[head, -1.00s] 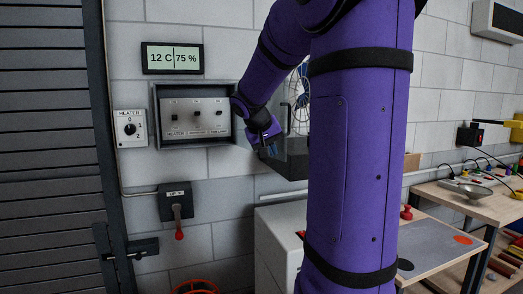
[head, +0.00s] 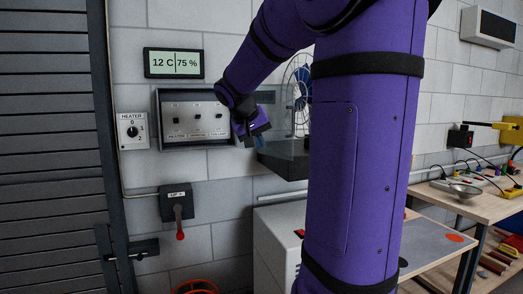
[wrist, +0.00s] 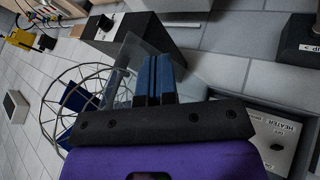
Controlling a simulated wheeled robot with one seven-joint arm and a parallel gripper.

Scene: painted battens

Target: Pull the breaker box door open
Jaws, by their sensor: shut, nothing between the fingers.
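The breaker box (head: 157,120) is a grey wall box on the left. Its inner panel (head: 190,130) with several dark switches shows uncovered, and the wrist view shows part of that panel (wrist: 278,143). A clear pane (wrist: 122,68) shows beyond the fingers in the wrist view; it appears to be the box door, swung out at the right side, but I cannot tell its exact angle. My gripper (head: 259,142) is at the box's right edge, its blue fingers (wrist: 153,78) together and empty. Whether they touch the pane is unclear. My arm hides much of that area.
A workbench (head: 490,205) is at the right.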

